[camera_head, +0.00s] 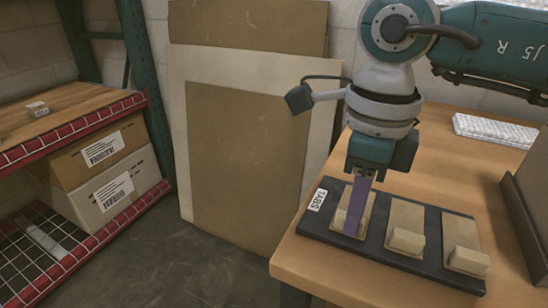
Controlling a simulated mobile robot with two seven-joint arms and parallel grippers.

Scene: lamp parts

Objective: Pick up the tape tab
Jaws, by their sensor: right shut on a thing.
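The tape tab (357,205) looks like a flat purple strip. It hangs down from my right gripper (367,174), which is shut on its upper end. The strip's lower end is in front of the leftmost beige block on a black tray (314,222) labelled TABS; I cannot tell whether it touches the block. The tray also holds a middle beige block (407,241) and a right beige block (467,260), each on a tan sloped pad. My left gripper is not in view.
The tray lies near the front edge of a wooden table (440,150). A white bubbly pad (495,131) lies at the back right, and a brown panel (530,215) stands at the right. Large boards (245,150) lean on the wall. A shelf with cardboard boxes (105,195) stands left.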

